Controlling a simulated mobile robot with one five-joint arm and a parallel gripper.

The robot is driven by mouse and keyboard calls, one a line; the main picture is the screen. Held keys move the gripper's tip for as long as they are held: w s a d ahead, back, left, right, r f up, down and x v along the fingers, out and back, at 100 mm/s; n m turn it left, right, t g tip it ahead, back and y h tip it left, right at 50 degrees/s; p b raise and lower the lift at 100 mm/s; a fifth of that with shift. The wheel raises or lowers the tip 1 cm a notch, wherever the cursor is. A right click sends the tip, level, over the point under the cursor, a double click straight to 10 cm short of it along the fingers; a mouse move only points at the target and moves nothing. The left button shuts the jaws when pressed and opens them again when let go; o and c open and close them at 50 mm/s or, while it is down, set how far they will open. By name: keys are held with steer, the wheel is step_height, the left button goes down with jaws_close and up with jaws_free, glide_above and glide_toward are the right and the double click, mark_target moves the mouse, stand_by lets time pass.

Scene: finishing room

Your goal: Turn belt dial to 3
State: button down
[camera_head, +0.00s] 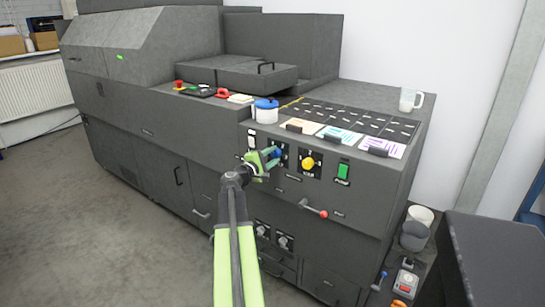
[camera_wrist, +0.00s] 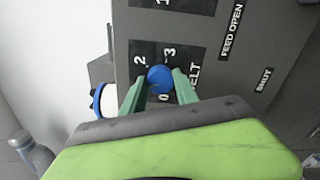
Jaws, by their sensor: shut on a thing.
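The belt dial is a round blue knob (camera_wrist: 160,79) on a black plate on the dark machine's front. In the wrist view, the plate shows the marks 2, 3 and 0, and part of the word BELT. My gripper (camera_wrist: 159,86) has its green fingers on both sides of the knob and is shut on it.
Right of the dial are a yellow knob (camera_head: 308,163) and a green switch (camera_head: 343,171). A red-tipped lever (camera_head: 313,208) sticks out below. A blue-lidded white jar (camera_head: 265,112) and a clear mug (camera_head: 408,100) stand on top. A dark cabinet (camera_head: 495,255) stands at the right.

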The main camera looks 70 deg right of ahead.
steer(key=m, duration=0.4)
steer(key=shift+f+m, duration=0.1)
steer(key=shift+m, duration=0.2)
steer(key=m, duration=0.3)
steer(key=shift+m, duration=0.3)
steer(key=m, duration=1.2)
steer(key=shift+f+m+b, duration=0.1)
steer(key=shift+m+b, duration=0.2)
steer(key=m, duration=0.5)
steer(key=shift+m, duration=0.4)
steer(key=c, duration=0.9)
jaws_free()
